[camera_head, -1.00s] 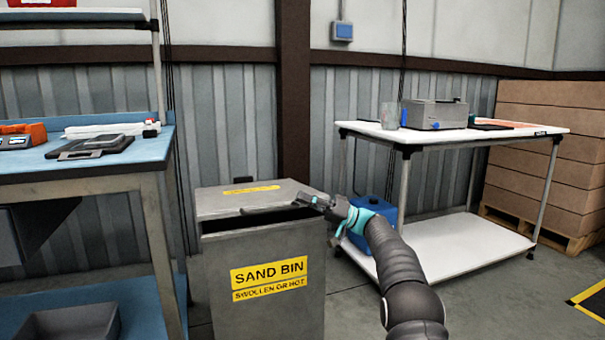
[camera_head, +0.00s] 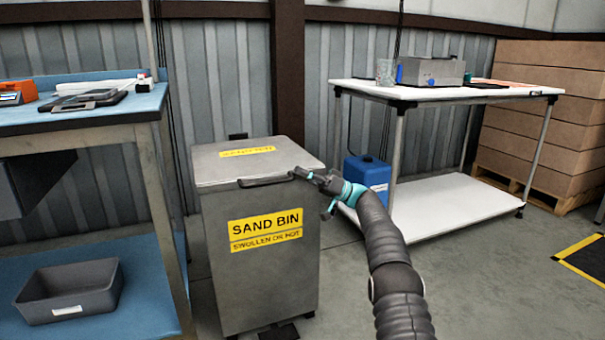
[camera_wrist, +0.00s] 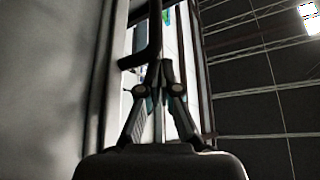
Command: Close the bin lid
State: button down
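The grey bin (camera_head: 262,275) has a yellow "SAND BIN" label on its front. Its lid (camera_head: 225,170) lies flat on top in the head view, with no dark gap visible along the front edge. A dark bar handle (camera_head: 262,182) runs along the lid's front. My gripper (camera_head: 302,174) is at the handle's right end. In the wrist view its fingers (camera_wrist: 160,72) come together, beside the dark handle (camera_wrist: 153,35). No part of the handle clearly shows between the fingertips. Whether they touch the handle is unclear.
A blue workbench (camera_head: 85,116) stands left of the bin, with a grey tray (camera_head: 70,300) on its lower shelf. A white table (camera_head: 440,93) and a blue canister (camera_head: 367,173) are at the right. Floor in front of the white table is clear.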

notch_tip(320, 180, down, 2)
jog(key=shift+a+f, duration=0.1)
jog(key=shift+a, duration=0.05)
jog(key=d+f, duration=0.1)
jog(key=d, duration=0.6)
jog(key=s+a+r+m+t+h+p, duration=0.1)
jog(key=s+a+r+m+t+h, duration=0.15)
jog(key=r, duration=0.25)
jog(key=s+a+r+m+t+h+p, duration=0.1)
jog(key=a+r+m+h+p, duration=0.1)
jog(key=a+r+m+h, duration=0.3)
jog(key=s+d+r+m+t+h+p, duration=0.25)
jog(key=s+r+h, duration=0.2)
jog(key=s, duration=0.75)
jog(key=s+d+f+h+p, duration=0.1)
jog(key=s+d+f+h, duration=0.2)
jog(key=s, duration=0.9)
jog(key=s+d+f+m+t+h+p, duration=0.1)
jog(key=s+d+f+h, duration=0.3)
jog(key=s, duration=0.9)
jog(key=s+d+f+m+t+h+p, duration=0.1)
jog(key=s+d+f+h, duration=0.3)
jog(key=s+d, duration=0.5)
jog(key=shift+s+p, duration=0.3)
jog(key=shift+s, duration=1.6)
